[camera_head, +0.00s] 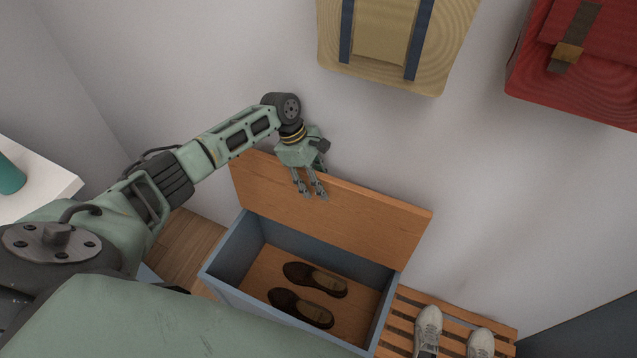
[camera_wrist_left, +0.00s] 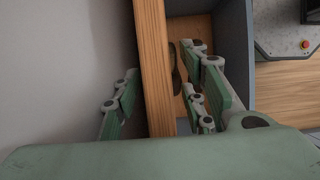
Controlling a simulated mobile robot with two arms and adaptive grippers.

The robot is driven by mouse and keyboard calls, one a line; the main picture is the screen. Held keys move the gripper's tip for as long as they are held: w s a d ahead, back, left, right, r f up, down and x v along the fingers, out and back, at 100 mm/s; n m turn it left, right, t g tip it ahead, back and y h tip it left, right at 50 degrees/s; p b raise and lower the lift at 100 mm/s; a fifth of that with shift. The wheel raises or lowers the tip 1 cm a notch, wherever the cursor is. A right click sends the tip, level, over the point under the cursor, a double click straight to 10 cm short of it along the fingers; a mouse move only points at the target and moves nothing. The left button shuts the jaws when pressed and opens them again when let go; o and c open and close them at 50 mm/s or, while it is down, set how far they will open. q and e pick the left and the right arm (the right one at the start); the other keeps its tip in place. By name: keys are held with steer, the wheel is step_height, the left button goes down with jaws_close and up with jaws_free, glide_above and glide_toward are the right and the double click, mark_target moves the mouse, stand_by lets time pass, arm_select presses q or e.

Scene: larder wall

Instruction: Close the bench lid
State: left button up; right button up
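The wooden bench lid (camera_head: 360,222) stands raised at the back of the blue-grey bench box (camera_head: 230,252), near the wall. The box is open, with a pair of dark brown shoes (camera_head: 315,280) on its floor. My left gripper (camera_head: 311,190) is at the lid's upper edge, left of its middle, pointing down. In the left wrist view, the lid's edge (camera_wrist_left: 152,70) runs between the spread fingers, one on the wall side and the others on the box side. The gripper is open; whether a finger touches the lid is unclear. My right gripper is out of view.
A tan backpack (camera_head: 385,40) and a red bag (camera_head: 585,60) hang on the wall above. A slatted rack (camera_head: 450,343) with pale shoes (camera_head: 428,328) stands right of the bench. A white surface (camera_head: 40,185) with a green object (camera_head: 10,176) is at the left.

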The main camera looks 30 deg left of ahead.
arm_select(q)
steer(key=shift+f, duration=0.2)
jaws_close()
stand_by(0.3)
